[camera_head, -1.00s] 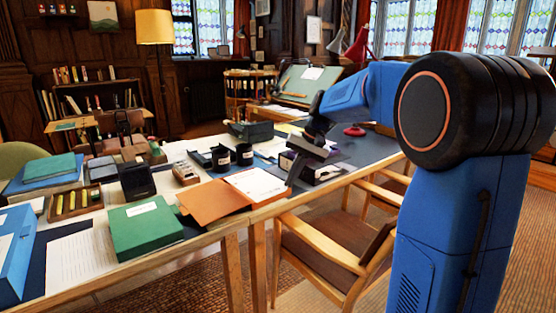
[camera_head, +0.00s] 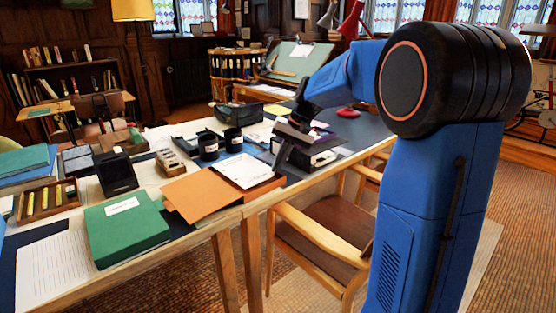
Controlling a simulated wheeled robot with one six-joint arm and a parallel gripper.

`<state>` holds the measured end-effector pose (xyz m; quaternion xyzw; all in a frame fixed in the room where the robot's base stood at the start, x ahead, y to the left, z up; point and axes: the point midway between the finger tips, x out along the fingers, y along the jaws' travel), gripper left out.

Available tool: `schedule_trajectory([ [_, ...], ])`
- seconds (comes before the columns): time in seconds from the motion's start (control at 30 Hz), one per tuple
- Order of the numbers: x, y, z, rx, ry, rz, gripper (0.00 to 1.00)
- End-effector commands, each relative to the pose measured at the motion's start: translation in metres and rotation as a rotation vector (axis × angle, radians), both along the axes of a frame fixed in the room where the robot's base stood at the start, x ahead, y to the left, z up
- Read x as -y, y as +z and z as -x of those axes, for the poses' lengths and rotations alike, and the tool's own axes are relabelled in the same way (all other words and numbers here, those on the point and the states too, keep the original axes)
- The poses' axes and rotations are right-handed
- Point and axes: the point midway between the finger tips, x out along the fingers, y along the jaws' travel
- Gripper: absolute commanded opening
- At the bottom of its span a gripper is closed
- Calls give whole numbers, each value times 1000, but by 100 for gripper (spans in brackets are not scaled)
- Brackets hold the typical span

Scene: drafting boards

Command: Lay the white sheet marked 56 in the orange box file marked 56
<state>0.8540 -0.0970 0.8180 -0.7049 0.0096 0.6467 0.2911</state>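A white sheet (camera_head: 243,170) with faint print lies on the right part of an orange folder-like file (camera_head: 192,197), which looks open on the table near its front edge. I cannot read a 56 on either. My gripper (camera_head: 278,166) points down just beyond the sheet's right edge. Its fingers are dark and small in this view. I cannot tell whether they touch the sheet or how far apart they are.
A green box (camera_head: 125,228) and a lined paper (camera_head: 52,268) lie to the left. A wooden chair (camera_head: 318,220) stands in front of the table, below my gripper.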

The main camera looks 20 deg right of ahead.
Motion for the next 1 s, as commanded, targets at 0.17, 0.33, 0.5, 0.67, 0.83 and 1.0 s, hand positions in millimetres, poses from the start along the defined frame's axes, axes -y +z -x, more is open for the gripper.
schedule_trajectory([
  [0.17,0,-11,0,0,1,0,0],
  [0.33,0,-22,0,-1,0,0,0],
  [0.5,0,-29,0,1,0,-1,0],
  [0.67,0,-32,0,1,0,-1,0],
  [0.83,0,-33,0,1,0,-1,0],
  [1.0,0,-33,0,1,0,-1,0],
])
